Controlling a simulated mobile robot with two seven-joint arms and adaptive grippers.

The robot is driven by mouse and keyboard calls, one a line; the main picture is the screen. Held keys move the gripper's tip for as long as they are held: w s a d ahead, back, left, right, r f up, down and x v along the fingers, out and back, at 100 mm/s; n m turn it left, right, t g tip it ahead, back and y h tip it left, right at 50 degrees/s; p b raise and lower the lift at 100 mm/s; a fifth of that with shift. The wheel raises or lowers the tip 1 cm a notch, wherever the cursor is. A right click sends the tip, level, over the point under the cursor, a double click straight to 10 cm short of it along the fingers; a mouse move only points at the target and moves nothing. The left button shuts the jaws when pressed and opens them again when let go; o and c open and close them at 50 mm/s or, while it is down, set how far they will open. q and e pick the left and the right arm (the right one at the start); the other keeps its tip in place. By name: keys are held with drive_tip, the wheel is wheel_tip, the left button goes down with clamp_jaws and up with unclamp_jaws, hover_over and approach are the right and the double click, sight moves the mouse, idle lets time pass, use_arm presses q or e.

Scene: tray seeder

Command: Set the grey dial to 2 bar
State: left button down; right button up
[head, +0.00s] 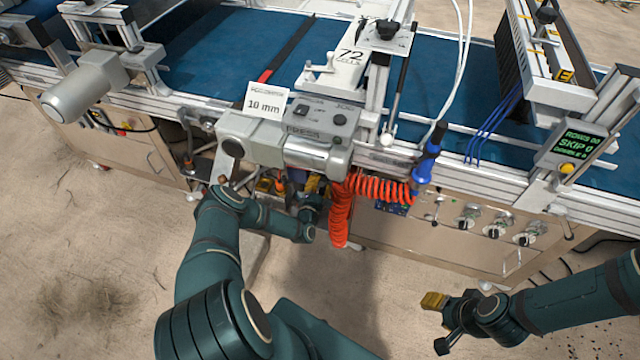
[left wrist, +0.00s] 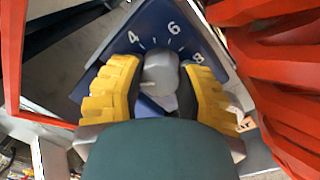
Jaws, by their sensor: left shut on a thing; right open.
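The grey dial (left wrist: 160,70) sits on a blue scale plate (left wrist: 152,27) in the left wrist view. The numbers 4, 6 and 8 show around its far side; the 2 and the dial's setting cannot be made out. My left gripper (left wrist: 157,82) has its yellow fingers on both sides of the dial, shut on it. In the head view my left gripper (head: 313,186) is below the press unit, beside the orange coiled hose, and the dial is hidden there. My right gripper (head: 440,318) is open and empty, low at the right, away from the machine.
The orange coiled hose (head: 345,205) hangs close to my left gripper and fills the right side of the left wrist view (left wrist: 285,85). The grey press unit (head: 285,145) stands above. Several knobs (head: 494,224) are on the panel to the right. Bare floor lies in front.

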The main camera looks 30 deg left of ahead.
use_arm(q)
drive_tip(key=shift+n, duration=0.5)
drive_tip(key=shift+d, duration=0.1)
drive_tip(key=c, duration=0.5)
unclamp_jaws()
drive_tip(key=v, duration=1.2)
drive_tip(key=shift+r, duration=0.1)
